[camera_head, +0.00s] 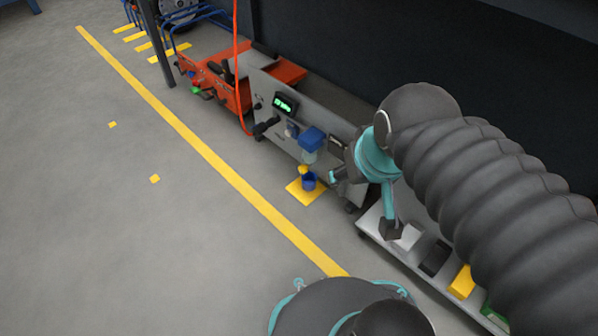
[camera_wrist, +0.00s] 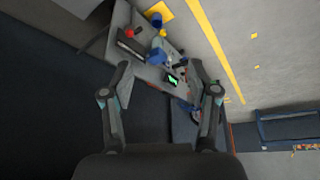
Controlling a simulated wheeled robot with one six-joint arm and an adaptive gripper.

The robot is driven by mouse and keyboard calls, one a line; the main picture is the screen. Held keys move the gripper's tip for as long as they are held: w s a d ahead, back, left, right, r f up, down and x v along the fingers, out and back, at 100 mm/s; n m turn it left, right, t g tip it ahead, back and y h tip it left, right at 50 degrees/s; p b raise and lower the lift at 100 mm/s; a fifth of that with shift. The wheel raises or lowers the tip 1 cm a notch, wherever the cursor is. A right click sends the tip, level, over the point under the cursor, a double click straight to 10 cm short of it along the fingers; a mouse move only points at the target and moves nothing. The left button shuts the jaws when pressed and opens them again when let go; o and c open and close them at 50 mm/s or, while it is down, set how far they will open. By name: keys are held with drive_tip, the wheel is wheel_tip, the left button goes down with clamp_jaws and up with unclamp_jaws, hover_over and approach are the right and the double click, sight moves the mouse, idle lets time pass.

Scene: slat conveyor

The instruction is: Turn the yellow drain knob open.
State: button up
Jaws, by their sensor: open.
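The yellow drain knob (camera_head: 303,169) sits low on the front of a grey machine (camera_head: 325,107), below a blue-topped housing (camera_head: 312,138). It shows small in the wrist view (camera_wrist: 163,33). A blue cup (camera_head: 308,181) stands below the knob on a yellow floor patch (camera_head: 301,196). My gripper is open and empty in the wrist view (camera_wrist: 161,68), with its fingers spread wide. The knob appears beyond the fingertips, apart from them. In the head view my arm hides part of the machine's right end, and the gripper is only partly visible. The knob's turn angle is too small to tell.
A green-lit display (camera_head: 286,104) is on the machine front. An orange cart (camera_head: 225,84) with a red hose stands at the left. A grey cart (camera_head: 405,246) with coloured blocks stands below my arm.

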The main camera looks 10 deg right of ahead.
sight(301, 171)
drive_tip(key=w+a+f+n+h+p, duration=0.1)
drive_tip(key=w+a+f+n+h, duration=0.3)
drive_tip(key=f, duration=1.2)
drive_tip(key=w+a+f+n+t+h+p, duration=0.1)
drive_tip(key=w+a+f+n+h, duration=0.3)
drive_tip(key=w+f+n, duration=0.7)
drive_tip(key=w+a+f+n+h+p, duration=0.3)
drive_tip(key=w+f+n+h, duration=0.3)
drive_tip(key=f, duration=1.4)
drive_tip(key=shift+w+a+f+n+t+h, duration=0.2)
drive_tip(key=shift+w+n, duration=0.2)
drive_tip(key=shift+n, duration=0.45)
drive_tip(key=shift+w+a+f+n+t+h, duration=0.15)
drive_tip(key=shift+w+n, duration=0.25)
drive_tip(key=shift+n, duration=0.45)
drive_tip(key=w+a+r+n+t, duration=0.3)
drive_tip(key=w+a+r+t, duration=0.1)
drive_tip(key=w, duration=0.2)
drive_tip(key=x, duration=1.4)
drive_tip(key=shift+s, duration=0.15)
